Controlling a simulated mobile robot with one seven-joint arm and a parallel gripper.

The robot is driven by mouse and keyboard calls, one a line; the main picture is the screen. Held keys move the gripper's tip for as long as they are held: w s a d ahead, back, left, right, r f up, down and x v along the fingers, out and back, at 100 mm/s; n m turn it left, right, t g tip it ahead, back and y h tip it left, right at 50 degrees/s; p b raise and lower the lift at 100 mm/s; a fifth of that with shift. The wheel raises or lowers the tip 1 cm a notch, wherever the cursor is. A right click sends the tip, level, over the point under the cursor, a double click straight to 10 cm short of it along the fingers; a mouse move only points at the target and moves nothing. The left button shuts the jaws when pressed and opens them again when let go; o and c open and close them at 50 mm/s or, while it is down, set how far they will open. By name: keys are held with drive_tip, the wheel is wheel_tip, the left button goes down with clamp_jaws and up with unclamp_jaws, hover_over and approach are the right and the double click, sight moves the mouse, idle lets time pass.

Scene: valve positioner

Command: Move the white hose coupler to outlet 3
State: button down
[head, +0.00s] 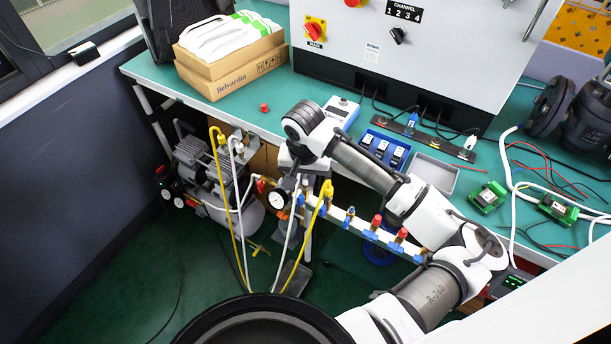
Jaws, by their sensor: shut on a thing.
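My gripper (303,181) points down over the left part of the manifold (338,213), beside the pressure gauge (278,200). It is shut, and a white hose (292,228) hangs from just below it; the white coupler at its top is mostly hidden by the gripper and too small to make out. The manifold is a pale rail with blue valves and several outlets. A yellow hose (316,208) rises to it close to the right of my gripper. Red caps (377,221) sit on outlets farther right. I cannot read outlet numbers, so outlet 3 is not certain.
Another yellow hose (229,190) and white hose (238,180) loop up at the left, near a compressor (197,165). The green bench (266,122) carries cardboard boxes (232,75), a blue tray (384,149) and a control cabinet (440,60). My arm passes above the manifold's right end.

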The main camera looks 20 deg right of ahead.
sight(306, 176)
drive_tip(key=c, duration=2)
unclamp_jaws()
clamp_jaws()
drive_tip(key=shift+r+p, duration=0.95)
drive_tip(key=shift+r, duration=0.1)
drive_tip(key=shift+r+p, duration=1.8)
drive_tip(key=shift+r, duration=0.2)
drive_tip(key=shift+f, duration=0.1)
